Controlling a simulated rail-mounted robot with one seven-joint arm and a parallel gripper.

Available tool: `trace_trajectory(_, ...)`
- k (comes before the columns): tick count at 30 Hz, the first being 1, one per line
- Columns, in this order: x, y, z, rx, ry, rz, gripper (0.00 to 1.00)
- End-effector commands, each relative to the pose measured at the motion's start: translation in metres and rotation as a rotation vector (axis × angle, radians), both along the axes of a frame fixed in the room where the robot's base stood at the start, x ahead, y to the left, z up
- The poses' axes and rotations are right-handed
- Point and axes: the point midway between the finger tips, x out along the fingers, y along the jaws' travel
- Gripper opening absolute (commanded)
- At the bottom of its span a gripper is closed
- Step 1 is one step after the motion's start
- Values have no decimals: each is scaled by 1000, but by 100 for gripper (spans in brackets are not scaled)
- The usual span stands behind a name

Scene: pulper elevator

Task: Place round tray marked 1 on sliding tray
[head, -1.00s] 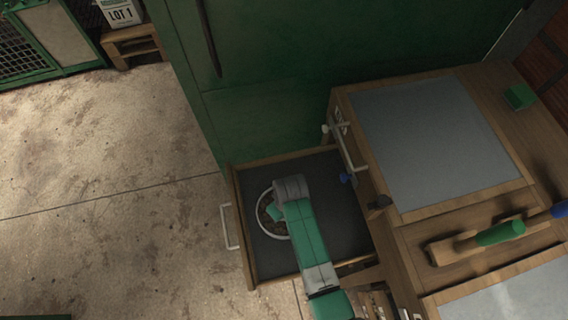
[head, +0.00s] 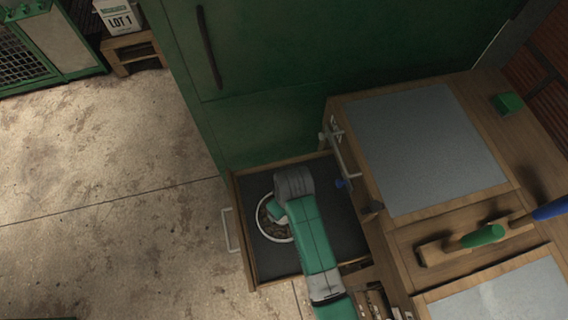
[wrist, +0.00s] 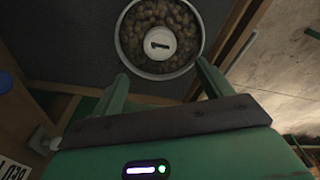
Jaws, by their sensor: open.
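The round tray marked 1 (head: 263,232) has a pale metal rim and is full of brown beans or nuts. It lies on the dark floor of the pulled-out sliding tray (head: 335,225), toward its left side. My arm hides part of it in the head view. In the wrist view, the round tray (wrist: 187,17) shows its white disc with a black 1, and the dark sliding tray floor (wrist: 75,35) surrounds it. My gripper (wrist: 164,83) is open and empty, its fingers spread just below the near rim in the picture, apparently clear of it.
A tall green cabinet (head: 270,120) stands behind the sliding tray. A wooden bench (head: 400,245) with a grey panel (head: 425,150) is on the right, carrying a green-handled tool (head: 482,236) and a green block (head: 507,103). Open floor (head: 110,190) lies left.

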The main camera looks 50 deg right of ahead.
Motion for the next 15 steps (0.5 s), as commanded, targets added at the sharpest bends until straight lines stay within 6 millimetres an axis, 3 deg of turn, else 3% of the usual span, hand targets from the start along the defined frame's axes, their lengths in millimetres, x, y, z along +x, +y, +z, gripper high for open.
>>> trace_trajectory(4, -2, 0, 12, 0, 0, 0, 78)
trace_trajectory(15, -2, 0, 13, 0, 1, 0, 78)
